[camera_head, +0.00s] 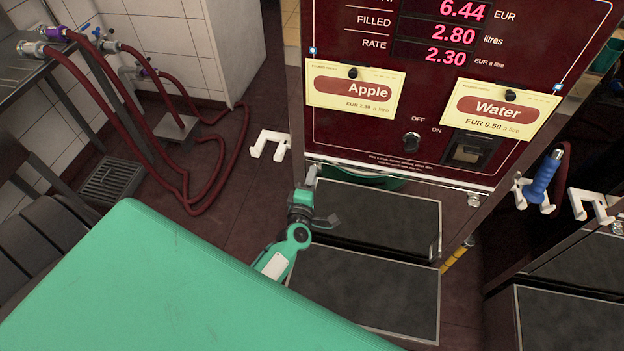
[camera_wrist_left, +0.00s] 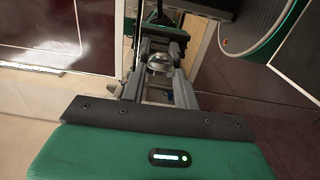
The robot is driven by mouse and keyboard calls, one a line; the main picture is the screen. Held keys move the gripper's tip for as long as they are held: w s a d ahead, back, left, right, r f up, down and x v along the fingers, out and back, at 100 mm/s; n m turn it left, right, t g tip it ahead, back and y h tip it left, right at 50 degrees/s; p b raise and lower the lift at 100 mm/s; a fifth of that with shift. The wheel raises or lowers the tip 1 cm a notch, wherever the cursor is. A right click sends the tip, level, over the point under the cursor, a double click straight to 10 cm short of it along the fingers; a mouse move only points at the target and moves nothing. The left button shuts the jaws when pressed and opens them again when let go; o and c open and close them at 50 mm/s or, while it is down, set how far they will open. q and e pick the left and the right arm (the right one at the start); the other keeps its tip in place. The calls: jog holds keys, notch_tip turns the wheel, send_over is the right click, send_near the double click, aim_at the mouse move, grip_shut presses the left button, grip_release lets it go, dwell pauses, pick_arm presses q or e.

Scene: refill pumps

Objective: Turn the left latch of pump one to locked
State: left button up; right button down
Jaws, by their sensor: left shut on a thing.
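Pump one (camera_head: 350,138) is the dark red panel with lit price figures and two yellow cards, Apple and Water. My left gripper (camera_head: 311,180) is at the panel's lower left corner. In the left wrist view, its fingers (camera_wrist_left: 160,58) are shut on a small round silver piece (camera_wrist_left: 160,63), which I take to be the left latch. The gripper mostly hides the latch in the head view, so I cannot tell its turn. A silver latch (camera_head: 474,200) shows at the panel's lower right corner. My right gripper is not in view.
White hooks stand at both sides of the pump, one at left (camera_head: 270,144). A blue-handled nozzle (camera_head: 543,177) hangs at right. Dark panels (camera_head: 380,220) lie below the pump face. Red hoses (camera_head: 185,150) loop over the floor at left.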

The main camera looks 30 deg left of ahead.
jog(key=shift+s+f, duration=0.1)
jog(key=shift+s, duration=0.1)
pick_arm(q)
jog(key=o, duration=1)
jog(key=shift+s, duration=0.1)
jog(key=b+v, duration=0.1)
jog(key=v, duration=1.2)
jog(key=shift+s+b, duration=0.35)
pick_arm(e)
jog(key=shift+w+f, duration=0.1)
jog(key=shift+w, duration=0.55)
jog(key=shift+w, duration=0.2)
